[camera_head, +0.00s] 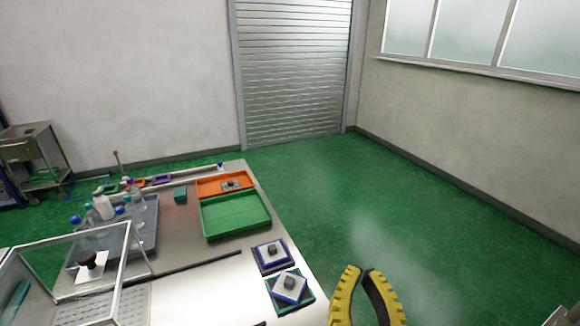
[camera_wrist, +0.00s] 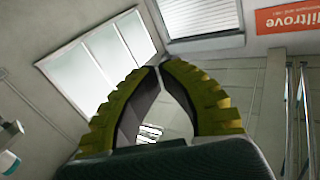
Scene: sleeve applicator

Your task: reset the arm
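My gripper (camera_head: 362,270) is at the bottom of the head view, right of the bench and over the green floor. Its two yellow ribbed fingers rise with their tips close together. In the wrist view my gripper (camera_wrist: 159,65) shows the fingers arched, with the tips meeting or nearly so and nothing between them. The wrist camera looks up at the wall, windows and ceiling. The rest of my arm is mostly out of view.
The bench (camera_head: 195,275) holds a green tray (camera_head: 237,234), an orange tray (camera_head: 207,189), a grey tray with bottles (camera_head: 152,245), a clear-walled box (camera_head: 122,285) and two stacked-plate fixtures, one nearer (camera_head: 278,305), one farther (camera_head: 263,258). The floor to the right (camera_head: 450,240) is clear.

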